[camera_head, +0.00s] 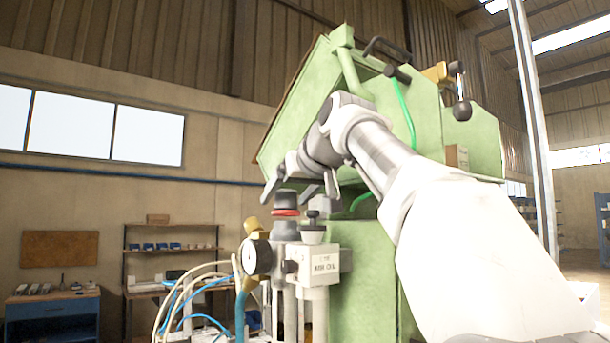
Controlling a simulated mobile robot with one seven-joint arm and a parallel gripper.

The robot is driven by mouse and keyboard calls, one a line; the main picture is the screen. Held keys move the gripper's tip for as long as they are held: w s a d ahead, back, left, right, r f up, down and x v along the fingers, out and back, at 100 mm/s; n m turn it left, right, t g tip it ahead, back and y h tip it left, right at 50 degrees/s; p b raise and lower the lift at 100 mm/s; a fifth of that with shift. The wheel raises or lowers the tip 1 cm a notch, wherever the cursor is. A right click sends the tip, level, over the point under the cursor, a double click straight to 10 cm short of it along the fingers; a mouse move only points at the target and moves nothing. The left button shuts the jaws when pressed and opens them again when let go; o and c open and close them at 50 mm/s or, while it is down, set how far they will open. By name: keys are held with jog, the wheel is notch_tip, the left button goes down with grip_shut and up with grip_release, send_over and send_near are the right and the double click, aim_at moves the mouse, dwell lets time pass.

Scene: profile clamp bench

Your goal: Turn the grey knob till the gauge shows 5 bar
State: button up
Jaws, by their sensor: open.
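The grey knob (286,200) stands upright on top of the air unit, above a red ring (285,213). The round gauge (257,257) is on the left side of the unit and faces left; its needle and scale are too small and angled to read. My gripper (288,190) is at the end of my white arm, coming in from the right. Its fingers are open and point down and left near the knob's top. I cannot tell whether they touch it. A smaller dark knob (312,220) sits on the white labelled block to the right.
The green machine (360,240) stands close behind and right of the unit. White and blue hoses (195,292) loop at the left. A yellow fitting (252,226) sits behind the gauge. A shelf (170,250) and blue cabinet (52,316) stand far back left.

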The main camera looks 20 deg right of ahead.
jog(key=v, duration=1.6)
jog(key=shift+s+b, duration=0.3)
jog(key=shift+b, duration=0.1)
jog(key=shift+a, duration=0.1)
